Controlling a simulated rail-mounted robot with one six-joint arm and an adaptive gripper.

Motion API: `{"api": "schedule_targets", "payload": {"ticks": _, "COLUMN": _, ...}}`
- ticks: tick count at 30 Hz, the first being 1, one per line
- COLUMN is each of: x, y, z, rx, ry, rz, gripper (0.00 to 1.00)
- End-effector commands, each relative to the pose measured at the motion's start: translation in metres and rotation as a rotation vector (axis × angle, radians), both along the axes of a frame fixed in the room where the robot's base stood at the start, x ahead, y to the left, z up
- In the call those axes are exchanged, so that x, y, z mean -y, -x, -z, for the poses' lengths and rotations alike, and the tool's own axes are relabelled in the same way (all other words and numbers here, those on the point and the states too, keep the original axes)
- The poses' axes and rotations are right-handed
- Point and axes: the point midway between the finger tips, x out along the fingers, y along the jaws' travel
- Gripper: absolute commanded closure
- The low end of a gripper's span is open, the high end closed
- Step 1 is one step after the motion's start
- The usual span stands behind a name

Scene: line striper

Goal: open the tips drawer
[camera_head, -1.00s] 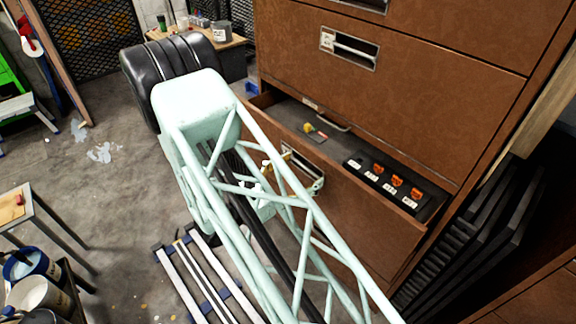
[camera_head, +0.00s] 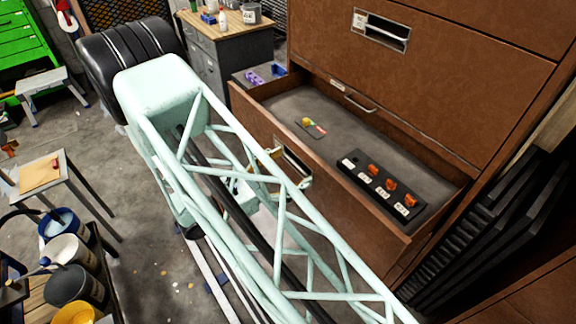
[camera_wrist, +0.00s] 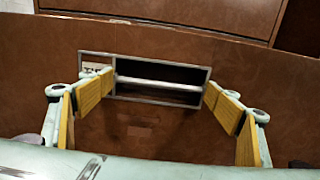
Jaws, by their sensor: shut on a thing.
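The tips drawer (camera_head: 262,124) is the brown drawer of the cabinet, and it stands well out with its inside showing. Its front carries a recessed metal handle with a pale bar (camera_wrist: 160,85) and a small, partly covered label (camera_wrist: 93,70). My gripper (camera_wrist: 160,88) is at this handle, with a yellow-padded finger at each end of the bar, shut on it. In the head view my pale green arm hides part of the gripper and the drawer front. Inside the drawer lie a black tray with orange tips (camera_head: 382,185) and a small card with a yellow and red piece (camera_head: 313,127).
Above is a shut brown drawer (camera_head: 440,70) with its own handle. A workbench (camera_head: 230,35) stands behind at the back. A small table (camera_head: 42,175) and several buckets (camera_head: 70,250) stand at the left. Black racks (camera_head: 480,230) are at the right.

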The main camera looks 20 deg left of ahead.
Motion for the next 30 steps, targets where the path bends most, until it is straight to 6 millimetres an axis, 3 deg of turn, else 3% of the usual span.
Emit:
{"api": "schedule_targets", "payload": {"ticks": 8, "x": 0.0002, "y": 0.0002, "z": 0.0002, "rx": -0.001, "ry": 0.002, "rz": 0.000, "gripper": 0.37}}
{"api": "schedule_targets", "payload": {"ticks": 9, "x": 0.0002, "y": 0.0002, "z": 0.0002, "rx": -0.001, "ry": 0.002, "rz": 0.000, "gripper": 0.17}}
{"api": "schedule_targets", "payload": {"ticks": 14, "x": 0.0002, "y": 0.0001, "z": 0.0001, "rx": -0.001, "ry": 0.001, "rz": 0.000, "gripper": 0.04}}
{"api": "schedule_targets", "payload": {"ticks": 30, "x": -0.0035, "y": 0.0051, "z": 0.0000, "rx": 0.000, "ry": 0.000, "rz": 0.000, "gripper": 0.04}}
